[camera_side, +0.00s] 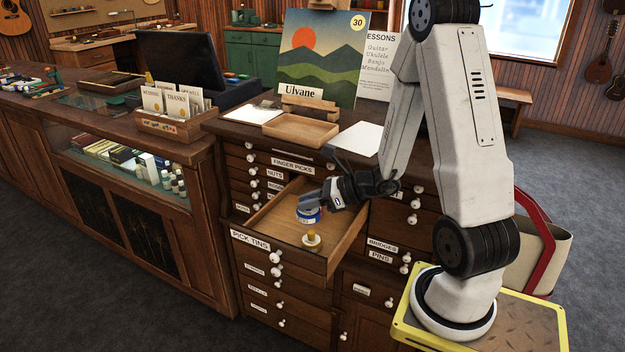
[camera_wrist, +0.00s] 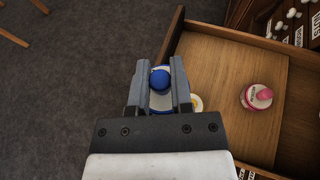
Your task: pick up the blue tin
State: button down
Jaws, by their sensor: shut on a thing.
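The blue tin (camera_side: 308,216) is in the side view over the open drawer (camera_side: 283,258) labelled PICK TINS. In the wrist view its round blue knob (camera_wrist: 160,80) and pale lid sit between the two fingers. My gripper (camera_wrist: 160,83) is shut on the blue tin, one finger on each side. In the side view my gripper (camera_side: 324,202) reaches in from the right. I cannot tell how far the tin's base is from the drawer floor. A tin with a yellowish knob (camera_side: 311,240) stands in the drawer nearer its front. A pink-knobbed tin (camera_wrist: 257,97) stands apart in the wrist view.
The drawer's wooden walls (camera_wrist: 240,37) rise around the tins. Above it, the cabinet top holds a wooden tray (camera_side: 300,131), white papers (camera_side: 360,138) and a landscape picture (camera_side: 320,60). A glass counter (camera_side: 110,150) stands at left.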

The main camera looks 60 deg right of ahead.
jog(key=shift+s+a+r, duration=0.1)
jog(key=shift+s+r, duration=0.05)
jog(key=shift+s, duration=0.15)
jog(key=shift+w, duration=0.1)
dwell(0.4)
